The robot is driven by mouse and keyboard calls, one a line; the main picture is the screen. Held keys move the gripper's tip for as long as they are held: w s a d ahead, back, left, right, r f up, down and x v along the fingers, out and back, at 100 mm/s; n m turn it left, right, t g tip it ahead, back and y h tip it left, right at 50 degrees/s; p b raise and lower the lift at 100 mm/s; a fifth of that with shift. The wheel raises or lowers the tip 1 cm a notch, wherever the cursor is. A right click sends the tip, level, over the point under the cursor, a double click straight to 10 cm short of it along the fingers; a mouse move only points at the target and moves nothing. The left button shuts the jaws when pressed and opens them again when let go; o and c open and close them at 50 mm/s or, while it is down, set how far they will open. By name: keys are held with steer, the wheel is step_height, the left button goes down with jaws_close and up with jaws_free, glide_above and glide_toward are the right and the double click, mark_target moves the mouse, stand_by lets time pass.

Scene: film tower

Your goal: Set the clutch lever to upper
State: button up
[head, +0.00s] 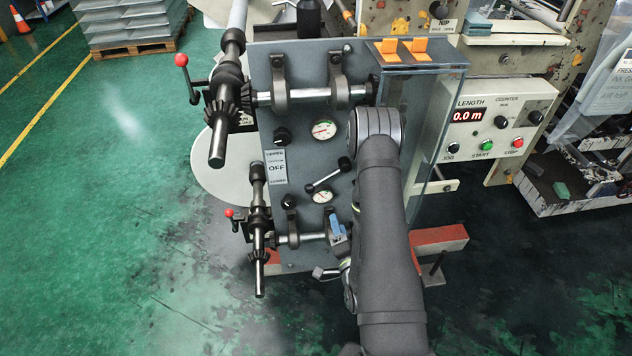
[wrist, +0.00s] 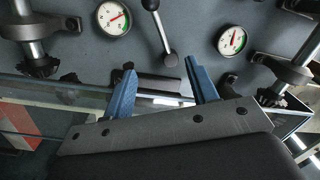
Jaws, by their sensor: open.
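The clutch lever (head: 328,176) is a short metal bar with a black knob, on the grey panel between two gauges. In the head view the gripper (head: 338,232) is below the lever, partly hidden by my arm.
Two gauges (head: 323,129) (head: 322,196) and black knobs (head: 282,135) sit near the lever. Roller shafts in brackets (head: 310,95) stick out above, and a smaller shaft (head: 300,238) below. A clear guard (head: 425,130) stands right of the panel. A control box (head: 497,118) is further right.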

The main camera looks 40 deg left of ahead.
mark_target(311, 191)
steer(key=w+a+n, duration=0.2)
steer(key=w+a, duration=0.1)
steer(key=a, duration=0.3)
steer(key=w+a+f+n, duration=0.1)
steer(key=w+a+n, duration=0.2)
steer(key=a, duration=0.2)
steer(key=w+a+f+n, duration=0.1)
steer(key=w+a+n, duration=0.2)
steer(key=a, duration=0.3)
steer(key=shift+a+f+g, duration=0.15)
steer(key=shift+a+g, duration=0.15)
steer(key=shift+a, duration=0.05)
steer(key=shift+s, duration=0.1)
jaws_close()
